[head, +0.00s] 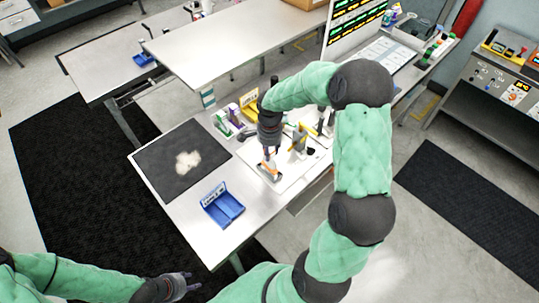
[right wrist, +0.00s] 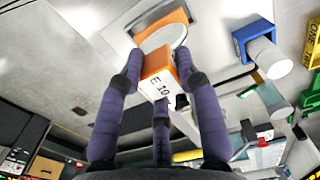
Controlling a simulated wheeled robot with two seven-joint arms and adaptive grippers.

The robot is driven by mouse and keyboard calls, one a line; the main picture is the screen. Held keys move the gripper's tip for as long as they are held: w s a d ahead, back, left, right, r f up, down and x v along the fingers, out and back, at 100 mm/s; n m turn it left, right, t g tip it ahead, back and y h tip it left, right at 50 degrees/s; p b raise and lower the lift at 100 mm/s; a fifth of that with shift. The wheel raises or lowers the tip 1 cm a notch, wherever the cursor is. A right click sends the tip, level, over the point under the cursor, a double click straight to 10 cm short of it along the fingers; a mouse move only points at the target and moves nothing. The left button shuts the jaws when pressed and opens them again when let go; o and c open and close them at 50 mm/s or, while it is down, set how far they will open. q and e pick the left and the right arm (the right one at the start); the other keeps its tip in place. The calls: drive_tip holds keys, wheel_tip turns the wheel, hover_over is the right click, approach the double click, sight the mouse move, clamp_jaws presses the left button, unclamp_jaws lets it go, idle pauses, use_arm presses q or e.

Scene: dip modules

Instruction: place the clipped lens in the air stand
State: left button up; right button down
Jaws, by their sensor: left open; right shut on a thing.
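My right gripper (head: 267,153) is shut on an orange clip (right wrist: 158,73) with a white label, low over the right part of the table. In the right wrist view the clip sits between my purple fingers, and a round pale lens (right wrist: 164,38) shows at its far end. In the head view the orange clip (head: 267,166) is small, just above or on a light piece; I cannot tell if they touch. I cannot make out for sure which piece is the air stand. My left gripper (head: 181,284) is open and empty at the bottom left, away from the table.
A blue tray (head: 231,214) stands at the table's front. A black mat (head: 163,167) with a whitish heap (head: 187,161) lies left. Green, purple and yellow holders (head: 248,112) stand behind my right gripper, and upright pieces with yellow parts (head: 299,139) stand close to its right.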

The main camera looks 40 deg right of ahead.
drive_tip(key=shift+f, duration=1.35)
drive_tip(key=shift+f, duration=0.2)
drive_tip(key=c, duration=0.9)
unclamp_jaws()
drive_tip(key=shift+o, duration=0.2)
drive_tip(key=shift+r, duration=0.2)
wheel_tip(320, 180, up, 12)
drive_tip(key=shift+r, duration=0.1)
